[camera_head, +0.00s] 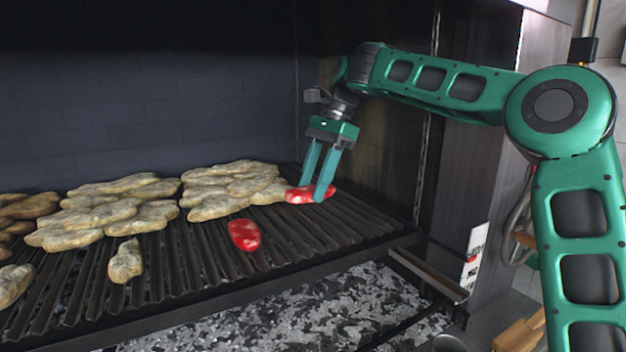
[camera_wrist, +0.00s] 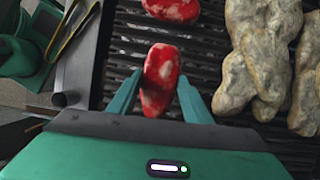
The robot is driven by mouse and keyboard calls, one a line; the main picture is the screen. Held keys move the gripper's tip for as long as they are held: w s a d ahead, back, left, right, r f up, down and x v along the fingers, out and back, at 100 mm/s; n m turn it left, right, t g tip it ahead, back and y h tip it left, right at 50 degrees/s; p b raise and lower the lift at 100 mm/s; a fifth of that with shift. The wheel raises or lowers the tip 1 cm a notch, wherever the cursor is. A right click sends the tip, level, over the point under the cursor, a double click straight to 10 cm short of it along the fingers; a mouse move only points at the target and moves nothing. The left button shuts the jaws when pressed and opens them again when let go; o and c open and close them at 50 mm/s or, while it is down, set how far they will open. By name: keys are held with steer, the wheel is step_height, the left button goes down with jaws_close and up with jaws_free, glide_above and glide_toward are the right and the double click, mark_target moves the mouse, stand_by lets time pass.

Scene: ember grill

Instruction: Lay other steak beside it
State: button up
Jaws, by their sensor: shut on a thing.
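One red raw steak (camera_head: 305,194) is between the fingers of my gripper (camera_head: 312,199), at the right part of the grill, close to the bars. The gripper is shut on it; in the wrist view this steak (camera_wrist: 159,80) sits between the two teal fingertips (camera_wrist: 158,92). I cannot tell whether it touches the bars. The other red steak (camera_head: 244,235) lies on the grill grate (camera_head: 290,240), nearer the front and to the left of the held one. It also shows at the top of the wrist view (camera_wrist: 172,9), apart from the held steak.
Piles of pale cooked pieces (camera_head: 215,190) lie just left of the held steak, with more (camera_head: 110,215) farther left. A single pale piece (camera_head: 125,262) lies near the front. Bare bars show right of the front steak. A dark side wall (camera_head: 385,150) stands at the right.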

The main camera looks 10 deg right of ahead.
mark_target(315, 223)
steer(key=shift+d+f, duration=0.1)
steer(key=shift+f, duration=2.6)
steer(key=shift+f, duration=0.45)
steer(key=o, duration=1.3)
steer(key=shift+o, duration=0.2)
